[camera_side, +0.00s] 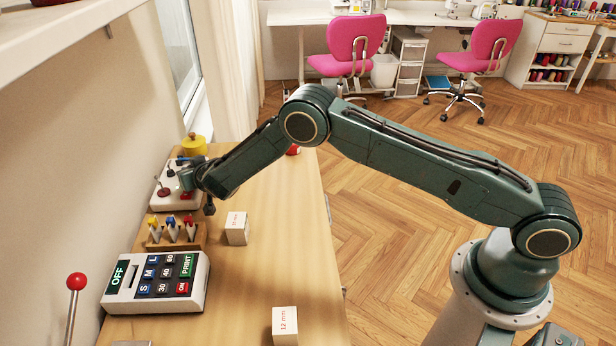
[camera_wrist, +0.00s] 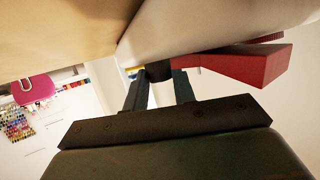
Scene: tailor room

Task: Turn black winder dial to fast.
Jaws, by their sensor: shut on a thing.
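The winder is a white box (camera_side: 180,202) at the far left end of the wooden table, by the wall. My gripper (camera_wrist: 159,82) is at the box, and its two fingers are closed on a small round black part, the black winder dial (camera_wrist: 158,70). The dial sits against the white body (camera_wrist: 215,22) in the wrist view. A red lever-like part (camera_wrist: 245,63) sticks out to the right of it. In the side view my wrist covers much of the box, so the dial's setting and any speed marks cannot be read.
A yellow container (camera_side: 195,145) stands just behind the box. In front are a wooden holder (camera_side: 160,244) with coloured pegs, a white block (camera_side: 237,228) and a white keypad machine (camera_side: 200,292). Another block (camera_side: 285,325) lies nearer. The table's right side is mostly clear.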

